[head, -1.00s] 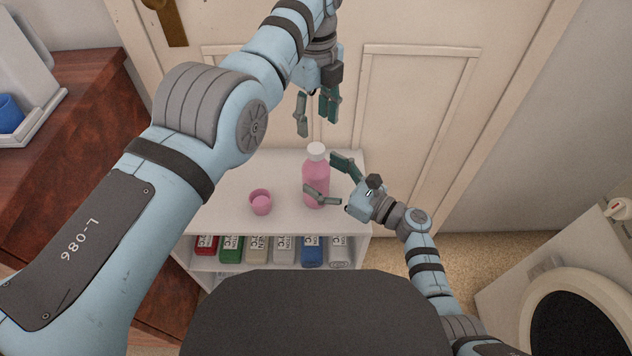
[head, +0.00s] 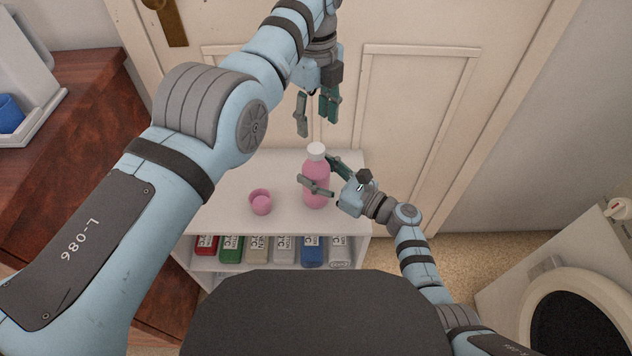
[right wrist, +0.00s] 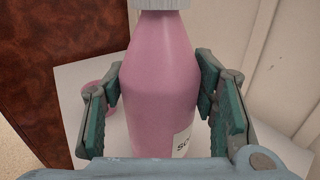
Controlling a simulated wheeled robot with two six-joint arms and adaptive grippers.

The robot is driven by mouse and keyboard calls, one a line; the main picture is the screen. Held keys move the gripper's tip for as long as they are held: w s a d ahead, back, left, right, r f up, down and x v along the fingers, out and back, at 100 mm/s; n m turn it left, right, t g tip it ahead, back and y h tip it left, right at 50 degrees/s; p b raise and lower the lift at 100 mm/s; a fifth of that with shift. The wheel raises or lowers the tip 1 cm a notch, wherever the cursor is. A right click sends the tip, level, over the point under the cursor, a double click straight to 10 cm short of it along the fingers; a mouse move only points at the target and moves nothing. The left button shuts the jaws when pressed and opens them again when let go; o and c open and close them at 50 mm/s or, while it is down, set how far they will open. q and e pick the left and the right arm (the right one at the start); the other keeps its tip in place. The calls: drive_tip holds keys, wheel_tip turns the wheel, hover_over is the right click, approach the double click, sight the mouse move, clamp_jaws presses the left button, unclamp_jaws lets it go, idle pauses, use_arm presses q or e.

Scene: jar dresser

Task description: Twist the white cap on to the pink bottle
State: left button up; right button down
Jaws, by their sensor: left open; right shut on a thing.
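The pink bottle (head: 314,194) stands upright on the white dresser top. The white cap (head: 316,150) sits on the bottle's mouth; I cannot tell how tightly. My right gripper (head: 324,173) is shut on the bottle from the right, around its body below the cap. In the right wrist view the bottle (right wrist: 160,85) stands between the two green-padded fingers, with the ribbed cap (right wrist: 162,4) cut off at the top edge. My left gripper (head: 315,116) is open and empty, fingers pointing down, above the cap and apart from it.
A pink cup (head: 261,203) stands on the dresser top (head: 225,190), left of the bottle. Several coloured containers (head: 285,249) fill the shelf below. A door (head: 420,100) rises behind. A wooden cabinet (head: 60,150) is at left, a white front-loading machine (head: 545,275) at right.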

use_arm(q)
drive_tip(key=n, duration=1.7)
drive_tip(key=shift+n, duration=0.3)
drive_tip(key=n, duration=0.4)
drive_tip(key=shift+n, duration=0.3)
drive_tip(key=n, duration=0.4)
drive_tip(key=shift+n, duration=0.3)
drive_tip(key=n, duration=0.9)
drive_tip(key=shift+n, duration=0.3)
drive_tip(key=n, duration=1.3)
